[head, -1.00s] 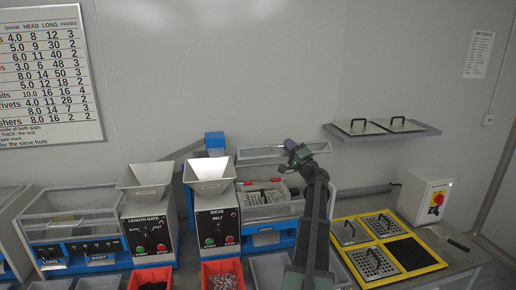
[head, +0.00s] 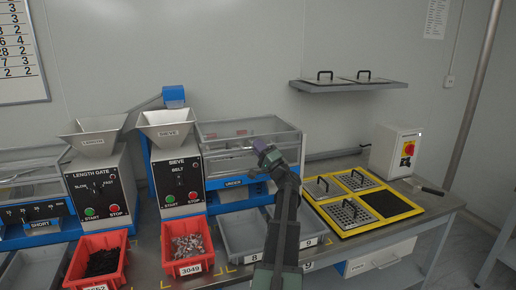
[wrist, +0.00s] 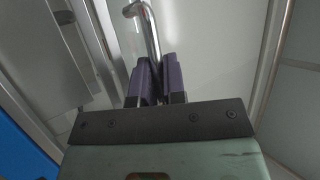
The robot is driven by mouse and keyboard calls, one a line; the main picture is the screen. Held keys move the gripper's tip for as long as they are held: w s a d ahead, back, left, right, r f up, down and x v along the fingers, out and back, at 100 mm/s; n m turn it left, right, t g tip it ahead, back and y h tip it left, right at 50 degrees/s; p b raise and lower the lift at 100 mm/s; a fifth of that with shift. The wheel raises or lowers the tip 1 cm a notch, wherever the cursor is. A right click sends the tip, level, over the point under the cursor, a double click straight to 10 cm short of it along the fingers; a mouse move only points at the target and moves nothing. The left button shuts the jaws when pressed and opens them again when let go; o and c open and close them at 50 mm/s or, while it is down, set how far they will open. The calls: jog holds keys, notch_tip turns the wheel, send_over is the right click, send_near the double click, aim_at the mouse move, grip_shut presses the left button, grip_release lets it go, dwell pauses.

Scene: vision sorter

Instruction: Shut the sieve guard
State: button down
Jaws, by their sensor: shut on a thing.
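The sieve machine has a grey hopper (head: 166,123) and a black control panel (head: 180,182) marked SIEVE. To its right is the clear sieve guard (head: 222,150) with a grey frame, now lying down over the sieve bed. Whether its front edge is fully seated cannot be told. My gripper (head: 262,148) is at the front of the guard. In the wrist view its purple fingers (wrist: 158,82) are shut on a bent metal bar, the guard handle (wrist: 146,28). My arm hides the guard's right front part.
A red bin (head: 188,252) of metal pieces and grey bins (head: 243,236) stand in front. A yellow-framed tray (head: 372,226) with perforated plates lies to the right. A shelf (head: 350,86) with two handled plates hangs behind. A switch box (head: 396,152) stands back right.

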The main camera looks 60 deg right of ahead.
jog(key=shift+s+a+f, duration=0.1)
jog(key=shift+f, duration=0.25)
jog(key=c, duration=1.2)
grip_release()
jog(key=shift+f, duration=0.1)
jog(key=b+v, duration=0.6)
jog(key=v, duration=0.4)
jog(key=shift+s+f, duration=0.2)
jog(key=shift+s, duration=0.05)
